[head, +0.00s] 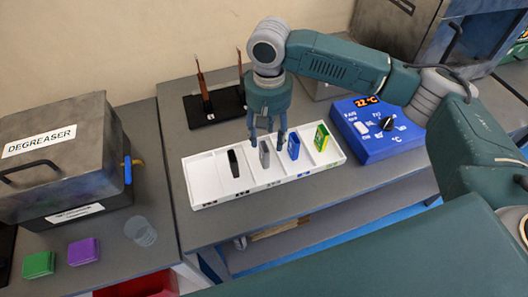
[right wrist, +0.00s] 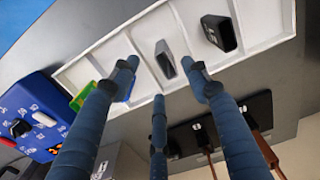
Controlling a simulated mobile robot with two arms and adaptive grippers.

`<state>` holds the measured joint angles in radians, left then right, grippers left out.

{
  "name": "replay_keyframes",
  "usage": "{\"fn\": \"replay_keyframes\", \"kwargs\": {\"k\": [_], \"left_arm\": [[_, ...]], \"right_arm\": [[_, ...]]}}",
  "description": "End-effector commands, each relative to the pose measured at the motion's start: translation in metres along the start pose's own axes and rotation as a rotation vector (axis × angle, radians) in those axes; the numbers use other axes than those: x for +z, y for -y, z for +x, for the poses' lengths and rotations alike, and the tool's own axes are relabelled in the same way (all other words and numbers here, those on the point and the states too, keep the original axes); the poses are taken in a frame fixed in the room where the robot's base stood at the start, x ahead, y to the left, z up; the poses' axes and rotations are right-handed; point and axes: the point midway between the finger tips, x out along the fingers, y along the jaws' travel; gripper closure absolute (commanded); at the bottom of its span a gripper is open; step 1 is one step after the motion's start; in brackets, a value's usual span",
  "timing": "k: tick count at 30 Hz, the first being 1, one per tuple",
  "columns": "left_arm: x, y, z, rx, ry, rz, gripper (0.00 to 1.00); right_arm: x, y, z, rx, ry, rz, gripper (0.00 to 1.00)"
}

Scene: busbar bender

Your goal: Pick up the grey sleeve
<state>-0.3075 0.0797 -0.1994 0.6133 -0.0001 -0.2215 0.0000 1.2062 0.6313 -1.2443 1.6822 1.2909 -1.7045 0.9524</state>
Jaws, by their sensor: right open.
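The grey sleeve (head: 264,155) stands upright in a compartment of the white tray (head: 205,198), between a black sleeve (head: 233,162) and a blue sleeve (head: 294,147). My right gripper (head: 267,138) is open, pointing down over the grey sleeve, with its fingers spread around the sleeve's upper part. In the right wrist view, the grey sleeve (right wrist: 165,60) shows between the fingertips of the right gripper (right wrist: 162,77), with nothing gripped. I cannot tell whether any finger touches it. My left gripper is not in view.
A green and yellow sleeve (head: 322,138) stands in the tray's right compartment. A blue control box (head: 378,128) is right of the tray. A black stand with copper-coloured rods (head: 214,107) is behind it. The degreaser box (head: 65,150) is at left, near green and purple blocks (head: 84,251).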

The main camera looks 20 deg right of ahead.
Motion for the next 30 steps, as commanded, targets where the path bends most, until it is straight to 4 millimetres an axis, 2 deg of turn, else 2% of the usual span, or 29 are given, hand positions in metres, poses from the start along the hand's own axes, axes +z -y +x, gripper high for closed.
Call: {"fn": "replay_keyframes", "kwargs": {"k": [5,10,15,23,29,30], "left_arm": [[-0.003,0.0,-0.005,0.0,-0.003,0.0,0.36],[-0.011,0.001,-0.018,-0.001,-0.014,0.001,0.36],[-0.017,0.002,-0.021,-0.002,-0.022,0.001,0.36],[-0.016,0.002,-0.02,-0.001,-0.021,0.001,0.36],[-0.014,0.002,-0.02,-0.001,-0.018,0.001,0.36],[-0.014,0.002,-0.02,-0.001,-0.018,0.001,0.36]], "right_arm": [[0.0,0.0,0.011,0.0,0.001,0.0,0.53],[-0.001,0.003,0.035,0.001,0.002,-0.002,0.53],[-0.001,0.003,0.056,0.0,-0.001,-0.003,0.53],[-0.002,0.004,0.06,0.0,-0.002,-0.003,0.53],[-0.002,0.004,0.06,0.0,-0.002,-0.003,0.9],[-0.002,0.004,0.06,0.0,-0.002,-0.003,0.91]]}}
